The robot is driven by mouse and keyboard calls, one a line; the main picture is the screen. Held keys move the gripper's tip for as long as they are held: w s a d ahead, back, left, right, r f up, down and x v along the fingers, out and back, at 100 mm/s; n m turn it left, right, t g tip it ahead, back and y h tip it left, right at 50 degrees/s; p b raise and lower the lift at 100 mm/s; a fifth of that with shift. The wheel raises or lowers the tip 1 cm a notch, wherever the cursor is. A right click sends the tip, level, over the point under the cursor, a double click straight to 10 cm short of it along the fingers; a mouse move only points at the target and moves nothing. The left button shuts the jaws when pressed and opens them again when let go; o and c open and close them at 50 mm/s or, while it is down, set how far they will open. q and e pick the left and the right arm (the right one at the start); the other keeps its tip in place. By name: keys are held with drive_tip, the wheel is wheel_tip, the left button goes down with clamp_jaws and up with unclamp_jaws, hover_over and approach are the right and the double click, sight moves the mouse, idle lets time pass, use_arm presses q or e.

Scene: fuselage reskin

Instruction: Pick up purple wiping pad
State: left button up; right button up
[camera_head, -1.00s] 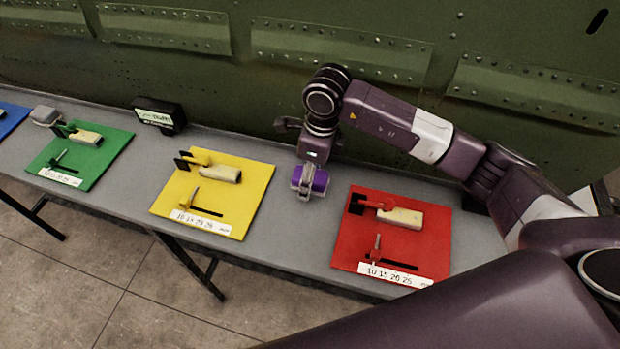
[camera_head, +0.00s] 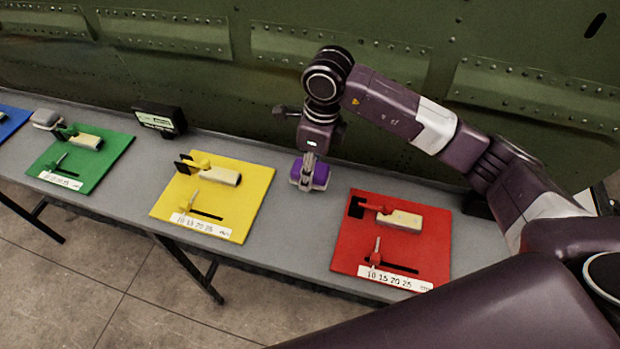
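The purple wiping pad (camera_head: 320,175) is at my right gripper (camera_head: 309,178), between the yellow and red boards. My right gripper points down with its fingers closed around the pad. The pad appears raised a little above the grey table (camera_head: 300,222), though the height is hard to judge. The fingers partly hide the pad. My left gripper does not show.
A red board (camera_head: 345,250) with a tool lies to the right, a yellow board (camera_head: 255,185) to the left, and a green board (camera_head: 110,150) farther left. A small black box (camera_head: 158,118) stands at the back. The green riveted fuselage panel (camera_head: 230,90) rises behind the table.

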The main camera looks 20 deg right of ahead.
wheel_tip(320, 180, up, 17)
drive_tip(key=b, duration=0.2)
drive_tip(key=shift+f, duration=0.2)
